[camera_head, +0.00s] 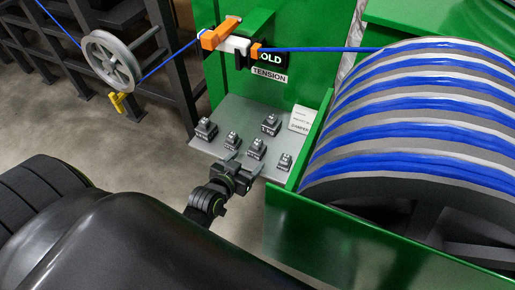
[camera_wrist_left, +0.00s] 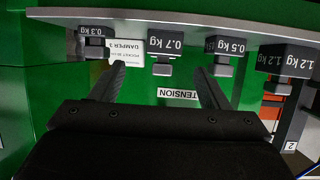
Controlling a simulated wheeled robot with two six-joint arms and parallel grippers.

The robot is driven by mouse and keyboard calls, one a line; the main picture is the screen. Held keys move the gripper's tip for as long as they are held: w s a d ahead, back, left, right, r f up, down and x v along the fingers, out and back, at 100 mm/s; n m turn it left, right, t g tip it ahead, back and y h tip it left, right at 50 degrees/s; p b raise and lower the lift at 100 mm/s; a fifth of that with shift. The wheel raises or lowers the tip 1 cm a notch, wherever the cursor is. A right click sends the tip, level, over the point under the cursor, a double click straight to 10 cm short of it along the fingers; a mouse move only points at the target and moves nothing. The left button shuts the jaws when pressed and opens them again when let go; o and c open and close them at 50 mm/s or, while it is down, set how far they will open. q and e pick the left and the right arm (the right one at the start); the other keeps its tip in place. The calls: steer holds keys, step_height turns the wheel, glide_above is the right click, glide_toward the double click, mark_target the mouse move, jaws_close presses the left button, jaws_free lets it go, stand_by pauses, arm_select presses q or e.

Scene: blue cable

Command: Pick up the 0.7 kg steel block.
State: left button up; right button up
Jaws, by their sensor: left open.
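The 0.7 kg steel block (camera_wrist_left: 163,45) is a small grey block with a narrower top knob. It shows upside down in the left wrist view, between and beyond my two fingers. In the head view it appears to be the block (camera_head: 256,149) in front of my left gripper (camera_head: 238,164), though its label is too small to read. My left gripper also shows in the left wrist view (camera_wrist_left: 160,88), with its fingers apart and nothing between them. The block stands on a grey shelf (camera_head: 222,151). My right gripper is not in view.
Neighbouring blocks marked 0.3 kg (camera_wrist_left: 95,38), 0.5 kg (camera_wrist_left: 226,47) and 1.2 kg (camera_wrist_left: 287,62) stand close by. A white card (camera_head: 301,120) is at the shelf's back right. A green wall and a blue cable drum (camera_head: 410,130) bound the right side. A blue cable (camera_head: 320,49) runs above.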

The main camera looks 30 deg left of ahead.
mark_target(256, 149)
arm_select(q)
steer(key=x, duration=0.8)
steer(key=shift+w+a+f+b, duration=0.1)
steer(key=shift+w+a+b, duration=0.15)
steer(key=shift+w+b, duration=0.15)
jaws_close()
steer(key=shift+r, duration=0.25)
